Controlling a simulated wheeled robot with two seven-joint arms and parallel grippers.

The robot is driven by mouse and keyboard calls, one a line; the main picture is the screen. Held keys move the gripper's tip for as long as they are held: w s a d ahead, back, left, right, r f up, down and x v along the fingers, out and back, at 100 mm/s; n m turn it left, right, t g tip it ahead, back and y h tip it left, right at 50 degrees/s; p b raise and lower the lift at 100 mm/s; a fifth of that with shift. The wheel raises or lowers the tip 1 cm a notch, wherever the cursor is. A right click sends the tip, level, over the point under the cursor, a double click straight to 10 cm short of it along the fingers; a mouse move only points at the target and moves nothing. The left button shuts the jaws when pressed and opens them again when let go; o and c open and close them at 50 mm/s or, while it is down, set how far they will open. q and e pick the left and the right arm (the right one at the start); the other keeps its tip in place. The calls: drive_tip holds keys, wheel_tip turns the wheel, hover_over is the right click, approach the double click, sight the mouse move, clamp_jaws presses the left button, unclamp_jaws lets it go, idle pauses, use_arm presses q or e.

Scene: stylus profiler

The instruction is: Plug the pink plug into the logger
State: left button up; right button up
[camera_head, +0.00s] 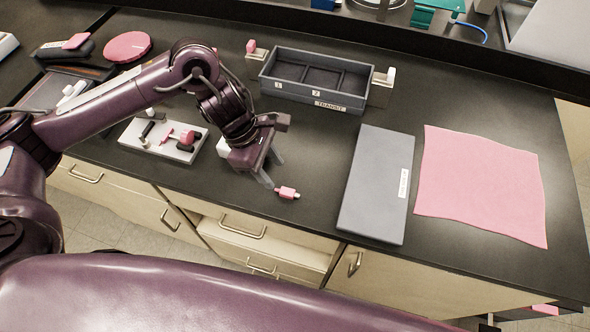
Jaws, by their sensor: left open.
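The small pink plug (287,193) lies on the black bench top near the front edge, with pale ends. My left gripper (273,170) points down just behind and to the left of the plug. Its two grey fingers stand apart with nothing between them; one fingertip is close to the plug, and I cannot tell if it touches. No thing is clearly marked as the logger. A small white block (223,147) beside the gripper is partly hidden by it. My right gripper is not in view.
A white tray (130,141) with small pink and black parts lies left. The grey TRANSIT box (345,101) stands behind. A grey lidlike slab (365,185) and a pink cloth (480,190) lie right. A pink disc (127,46) is back left. Bench between plug and slab is clear.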

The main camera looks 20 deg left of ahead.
sight(287, 191)
use_arm(q)
drive_tip(key=shift+w+f, duration=0.15)
drive_tip(key=shift+w, duration=0.1)
drive_tip(key=shift+d+f, duration=0.1)
drive_tip(key=shift+f, duration=0.2)
drive_tip(key=shift+s+d+f+p, duration=0.3)
drive_tip(key=shift+f+p, duration=0.25)
drive_tip(key=shift+p, duration=0.05)
drive_tip(key=shift+s+d+f+p, duration=0.3)
drive_tip(key=shift+f+p, duration=0.2)
drive_tip(key=shift+p, duration=0.1)
drive_tip(key=p+x, duration=0.1)
drive_tip(key=x, duration=0.1)
drive_tip(key=shift+w+d+f, duration=0.1)
drive_tip(key=shift+d+f, duration=0.05)
drive_tip(key=shift+f, duration=0.25)
drive_tip(key=shift+w+d+f, duration=0.1)
drive_tip(key=shift+d+f, duration=0.1)
drive_tip(key=shift+f, duration=0.45)
clamp_jaws()
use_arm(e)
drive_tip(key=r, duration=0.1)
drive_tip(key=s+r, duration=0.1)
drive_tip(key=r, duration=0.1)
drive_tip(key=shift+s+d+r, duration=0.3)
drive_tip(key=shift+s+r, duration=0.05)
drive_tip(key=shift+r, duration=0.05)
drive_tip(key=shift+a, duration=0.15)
